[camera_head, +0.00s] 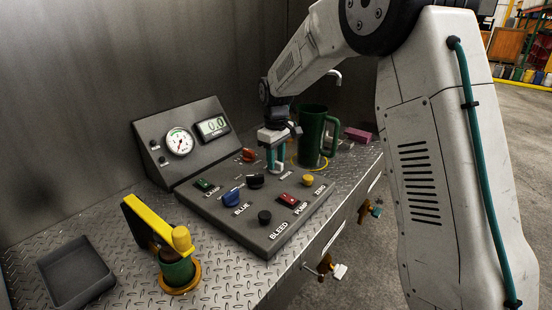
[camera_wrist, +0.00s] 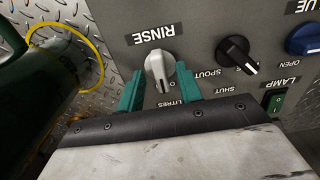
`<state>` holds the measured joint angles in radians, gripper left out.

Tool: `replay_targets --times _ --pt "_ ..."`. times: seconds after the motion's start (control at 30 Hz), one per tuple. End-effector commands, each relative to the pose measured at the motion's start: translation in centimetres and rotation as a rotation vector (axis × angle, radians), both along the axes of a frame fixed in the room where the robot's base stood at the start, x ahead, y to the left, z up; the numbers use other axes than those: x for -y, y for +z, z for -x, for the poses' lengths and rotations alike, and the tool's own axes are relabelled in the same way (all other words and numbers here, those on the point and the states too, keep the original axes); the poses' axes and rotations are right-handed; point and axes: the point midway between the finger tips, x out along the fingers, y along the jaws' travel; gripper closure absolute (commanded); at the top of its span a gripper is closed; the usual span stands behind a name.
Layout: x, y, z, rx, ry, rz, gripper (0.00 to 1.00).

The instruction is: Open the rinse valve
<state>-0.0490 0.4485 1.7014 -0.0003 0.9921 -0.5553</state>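The rinse valve knob (camera_wrist: 160,68) is pale grey and sits just below the upside-down RINSE label (camera_wrist: 154,33) in the wrist view. My gripper (camera_wrist: 160,88) has its teal fingers apart, one on each side of the knob. I cannot tell whether either finger touches it. In the head view my gripper (camera_head: 276,156) points down at the far edge of the dark control panel (camera_head: 230,205), and it mostly hides the knob there.
A green mug (camera_head: 313,135) stands right behind my gripper, inside a yellow ring. A black spout knob (camera_wrist: 236,54) and a blue knob (camera_head: 233,199) are close by. A gauge box (camera_head: 182,142) stands at the back left. A yellow-handled device (camera_head: 178,245) stands front left.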

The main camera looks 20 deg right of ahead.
Motion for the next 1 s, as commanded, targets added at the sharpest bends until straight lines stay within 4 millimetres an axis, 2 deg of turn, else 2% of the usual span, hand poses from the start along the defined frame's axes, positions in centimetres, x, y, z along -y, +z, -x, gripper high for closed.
replay_targets --times 0.13,0.4,0.5,0.67,1.0 --pt "0.0 1.6 -0.1 0.002 0.0 0.0 0.65" --pt "0.0 6.2 -0.1 0.004 0.0 0.0 0.65" --pt "0.0 7.1 0.0 0.002 0.0 0.0 0.65" --pt "0.0 7.8 0.0 0.001 0.0 0.0 0.65" --pt "0.0 7.7 0.0 0.0 -0.001 0.0 0.65"
